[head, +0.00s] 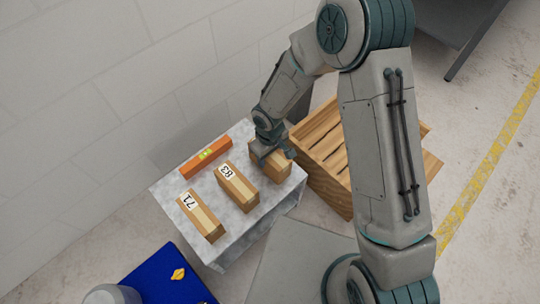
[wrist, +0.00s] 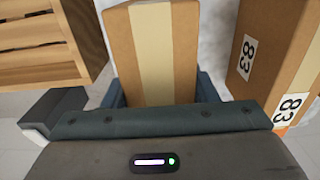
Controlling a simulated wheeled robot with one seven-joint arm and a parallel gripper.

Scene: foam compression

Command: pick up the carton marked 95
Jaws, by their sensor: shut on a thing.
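Three brown cartons with pale tape stand in a row on a grey table (head: 228,244). The left one is marked 71 (head: 201,217) and the middle one is marked 83 (head: 238,187). The third carton (head: 272,168) is at the right end, under my gripper (head: 270,150). Its number is hidden in both views. In the wrist view my gripper (wrist: 160,100) is shut on this carton (wrist: 155,50), with fingers on both sides of it. I cannot tell whether the carton is lifted off the table. The 83 carton also shows at right in the wrist view (wrist: 270,45).
An orange level (head: 206,157) lies at the table's back edge by the wall. A wooden crate (head: 325,130) stands right of the table, close to the held carton. A blue surface (head: 150,275) with a small yellow item (head: 178,274) is at the lower left.

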